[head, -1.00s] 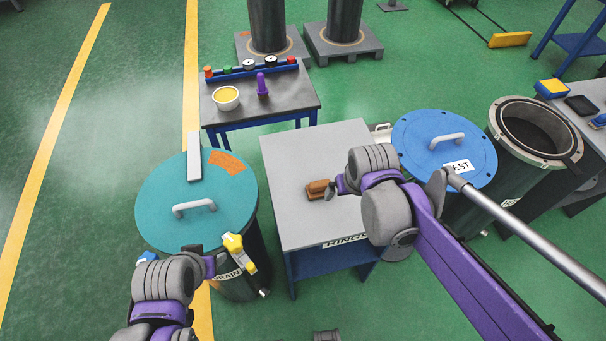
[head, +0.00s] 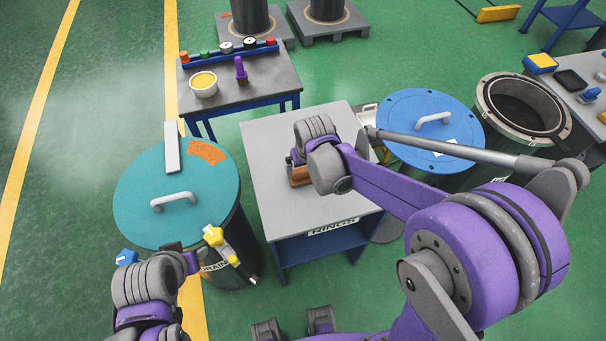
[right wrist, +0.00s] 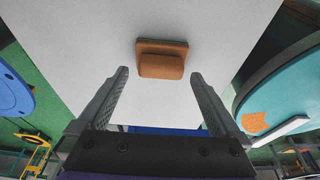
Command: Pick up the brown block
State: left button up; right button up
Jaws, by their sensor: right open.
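The brown block (head: 299,180) lies on the grey-topped table labelled RINGS, partly hidden by my right arm in the head view. In the right wrist view the whole block (right wrist: 162,60) shows, with a wide flat base and a raised rounded part. My right gripper (right wrist: 160,74) is open, its two fingers apart. The block appears between and just beyond the fingertips, with nothing held. In the head view my right wrist covers the gripper's fingers. My left gripper (head: 182,258) is by the teal drum's front edge; its fingers are too hidden to tell their state.
The grey table top (head: 268,135) is otherwise bare. A teal-lidded drum (head: 135,195) stands left, with a yellow-handled valve (head: 213,237). A blue-lidded drum (head: 410,105) and an open flanged cylinder (head: 520,105) stand right. A small bench (head: 260,85) with a bowl stands behind.

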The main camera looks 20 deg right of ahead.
aim_at(303, 170)
jog(key=x, duration=0.3)
jog(key=shift+w+f, duration=0.15)
jog(key=shift+f, duration=0.1)
jog(key=c, duration=1.3)
notch_tip(303, 170, up, 10)
jog(key=shift+p, duration=0.4)
jog(key=shift+r, duration=0.1)
